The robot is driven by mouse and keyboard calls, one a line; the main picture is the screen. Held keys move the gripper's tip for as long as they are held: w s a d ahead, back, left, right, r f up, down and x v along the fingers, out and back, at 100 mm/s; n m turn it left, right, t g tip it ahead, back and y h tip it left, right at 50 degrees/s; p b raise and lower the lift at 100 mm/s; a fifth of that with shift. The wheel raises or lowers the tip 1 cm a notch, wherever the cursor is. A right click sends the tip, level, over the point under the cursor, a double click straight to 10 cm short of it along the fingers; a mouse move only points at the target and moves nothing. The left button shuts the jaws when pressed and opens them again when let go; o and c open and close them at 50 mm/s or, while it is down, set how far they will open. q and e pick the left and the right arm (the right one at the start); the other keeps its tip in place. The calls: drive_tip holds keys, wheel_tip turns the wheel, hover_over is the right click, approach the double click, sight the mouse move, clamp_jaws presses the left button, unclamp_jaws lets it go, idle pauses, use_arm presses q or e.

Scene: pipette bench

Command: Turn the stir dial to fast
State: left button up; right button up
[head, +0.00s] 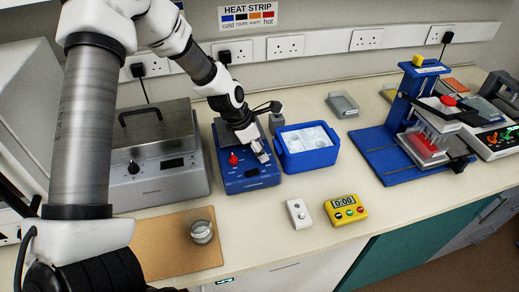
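A blue bench unit (252,185) stands at the middle left of the bench, with a red knob (233,160) and a small dark display on its sloped front. No dial marking is readable at this size. My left gripper (262,156) points down over the right part of this unit, to the right of the red knob and apart from it. The gripper hides part of the unit's top and front. Whether its fingers are parted, or touch anything, is too small to tell. My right gripper is not in view.
A grey lidded bath (160,185) with a black knob stands left. A blue tub (308,158) sits close right. A glass beaker (201,232) stands on a brown board (165,255). A white switch box (298,213) and yellow timer (345,210) lie in front. A blue press (385,165) stands right.

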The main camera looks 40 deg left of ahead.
use_arm(q)
drive_tip(key=shift+s+r, duration=0.1)
clamp_jaws()
